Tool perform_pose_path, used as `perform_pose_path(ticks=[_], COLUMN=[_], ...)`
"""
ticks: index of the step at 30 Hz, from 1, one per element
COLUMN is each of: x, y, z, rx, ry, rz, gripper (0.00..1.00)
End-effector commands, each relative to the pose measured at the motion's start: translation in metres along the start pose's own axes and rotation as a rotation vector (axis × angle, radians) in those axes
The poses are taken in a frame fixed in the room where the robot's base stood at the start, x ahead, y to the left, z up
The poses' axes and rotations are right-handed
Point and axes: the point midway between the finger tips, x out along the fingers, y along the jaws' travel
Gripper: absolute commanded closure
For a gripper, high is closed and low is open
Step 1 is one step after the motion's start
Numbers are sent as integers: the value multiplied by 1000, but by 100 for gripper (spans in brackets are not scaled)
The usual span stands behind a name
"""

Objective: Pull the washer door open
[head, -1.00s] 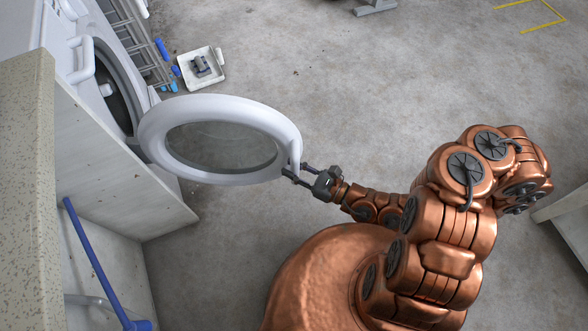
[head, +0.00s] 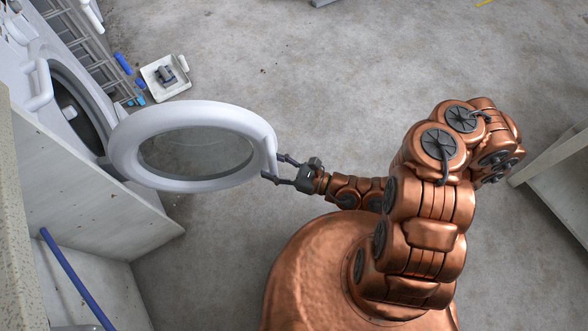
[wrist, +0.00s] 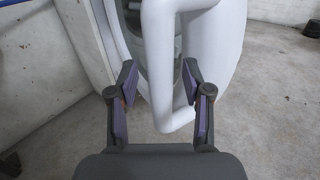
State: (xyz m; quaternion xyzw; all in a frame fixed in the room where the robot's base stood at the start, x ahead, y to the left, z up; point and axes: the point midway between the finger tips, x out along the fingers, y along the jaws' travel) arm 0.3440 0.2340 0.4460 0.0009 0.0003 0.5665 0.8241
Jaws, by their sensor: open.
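The washer (head: 62,75) stands at the left of the head view, its round dark opening exposed. Its round white door (head: 122,150), with a clear window, stands swung out well away from the opening. A white bar handle (head: 269,150) is on the door's free edge, at the right. My gripper (head: 272,167) is at that edge with its fingers apart. In the wrist view the handle (wrist: 159,50) runs down between the two open fingers (wrist: 158,80), with a visible gap on each side. The door's rim (wrist: 222,40) is behind the right finger.
A pale counter or cabinet panel (head: 95,195) is below the door at left, with a blue pole (head: 75,280) beside it. A white tray (head: 150,72) and a ladder (head: 85,45) lie beyond the washer. A bench (head: 560,170) is at right. The concrete floor (head: 330,70) between is clear.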

Motion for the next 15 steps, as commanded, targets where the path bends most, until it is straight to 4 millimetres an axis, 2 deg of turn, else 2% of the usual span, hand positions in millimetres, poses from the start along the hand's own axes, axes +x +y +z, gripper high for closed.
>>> perform_pose_path(ticks=[15], x=[-35], y=[-1], z=[0], rx=[0], ry=[0], rz=[-2], gripper=[50])
